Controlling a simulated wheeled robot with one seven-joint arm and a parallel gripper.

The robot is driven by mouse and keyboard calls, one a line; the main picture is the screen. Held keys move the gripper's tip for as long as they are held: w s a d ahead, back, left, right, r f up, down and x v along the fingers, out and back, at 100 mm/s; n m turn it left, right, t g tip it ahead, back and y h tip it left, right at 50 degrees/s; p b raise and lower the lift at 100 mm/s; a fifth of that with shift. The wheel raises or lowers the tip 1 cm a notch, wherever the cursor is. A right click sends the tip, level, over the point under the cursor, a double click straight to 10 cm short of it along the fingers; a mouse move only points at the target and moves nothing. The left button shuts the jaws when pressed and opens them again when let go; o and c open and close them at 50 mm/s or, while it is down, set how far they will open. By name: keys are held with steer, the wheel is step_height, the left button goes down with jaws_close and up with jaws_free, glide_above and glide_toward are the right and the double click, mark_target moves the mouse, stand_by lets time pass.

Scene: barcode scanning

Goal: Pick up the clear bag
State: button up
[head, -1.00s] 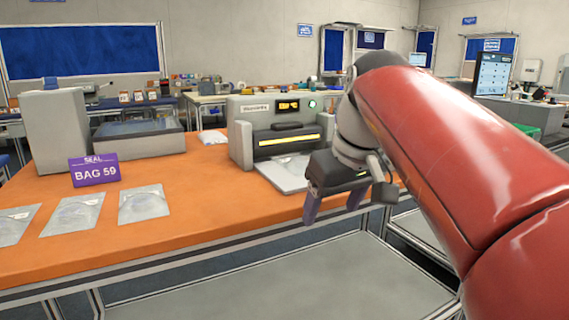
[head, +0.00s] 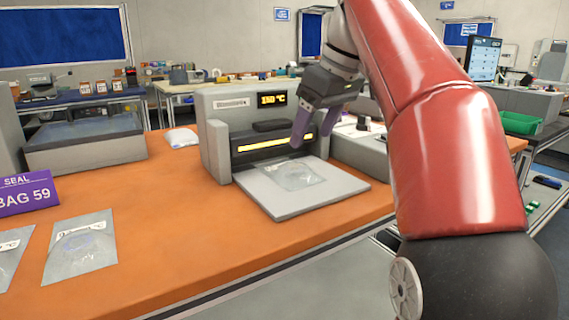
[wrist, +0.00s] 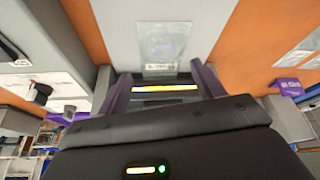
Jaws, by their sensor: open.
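A clear bag (head: 290,175) lies flat on the grey plate (head: 325,190) in front of the sealing machine (head: 225,125). It also shows in the wrist view (wrist: 163,45), between and beyond my fingertips. My gripper (head: 300,138) is open and empty, with purple fingers pointing down near the machine's front, above the bag's far side. It looks apart from the bag. In the wrist view my two fingers (wrist: 160,80) stand on either side of the machine's yellow-lit slot (wrist: 165,88).
A grey box-like device (head: 85,140) stands behind. A small white packet (head: 181,137) lies near the machine. The table front is clear.

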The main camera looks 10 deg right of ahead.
mark_target(296, 167)
steer(key=b+x, duration=0.1)
steer(key=x, duration=0.2)
steer(key=b+x, duration=0.1)
steer(key=x, duration=0.3)
steer(key=shift+a+f, duration=0.2)
steer(key=shift+a, duration=0.1)
steer(key=c, duration=1.2)
steer(key=shift+r, duration=0.2)
